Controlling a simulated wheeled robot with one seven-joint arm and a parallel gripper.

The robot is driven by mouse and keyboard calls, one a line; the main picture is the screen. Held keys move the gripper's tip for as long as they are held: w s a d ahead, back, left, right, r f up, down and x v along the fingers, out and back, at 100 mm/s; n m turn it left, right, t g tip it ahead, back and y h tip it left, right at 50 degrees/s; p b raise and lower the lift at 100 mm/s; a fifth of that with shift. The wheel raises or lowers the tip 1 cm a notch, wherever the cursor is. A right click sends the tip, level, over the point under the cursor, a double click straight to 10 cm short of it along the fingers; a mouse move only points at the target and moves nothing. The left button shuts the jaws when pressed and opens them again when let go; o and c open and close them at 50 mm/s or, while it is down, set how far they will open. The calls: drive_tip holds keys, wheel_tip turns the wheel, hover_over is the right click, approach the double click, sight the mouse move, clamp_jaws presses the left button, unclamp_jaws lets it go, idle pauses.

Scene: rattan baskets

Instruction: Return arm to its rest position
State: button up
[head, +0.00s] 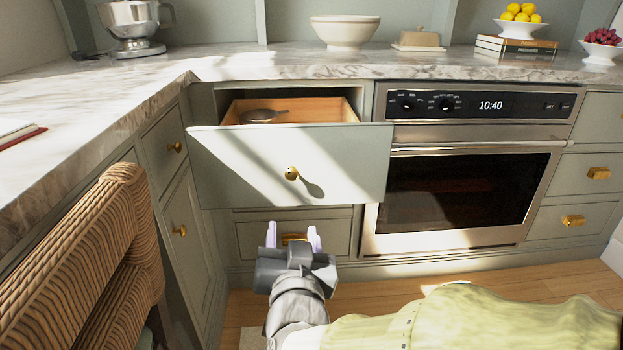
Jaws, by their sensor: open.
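My gripper (293,238) is at the lower middle of the head view, below the open drawer's front. Its two pale fingers point up and are apart, with nothing between them. The drawer (290,165) is pulled out, with a round brass knob (292,173) on its pale green front. A dark spoon or ladle-like utensil (262,115) lies in the drawer. My arm runs from the gripper to the lower edge of the picture.
An oven (463,190) stands right of the drawer. A woven rattan chair (85,260) fills the lower left. Marble counters (260,66) run along the left and back.

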drive_tip(key=w+d+f+n+g+p, duration=0.1)
drive_tip(key=w+d+f+g+p, duration=0.25)
drive_tip(key=d+g+p, duration=0.5)
drive_tip(key=s+d+f+g+h+p, duration=0.25)
drive_tip(key=s+d+g+p, duration=0.55)
drive_tip(key=d, duration=0.5)
wheel_tip(320, 180, up, 38)
drive_tip(key=s+t+p, duration=0.1)
drive_tip(key=p, duration=3.5)
drive_tip(key=shift+s+t, duration=0.15)
drive_tip(key=shift+t, duration=0.2)
drive_tip(key=shift+a+f, duration=0.1)
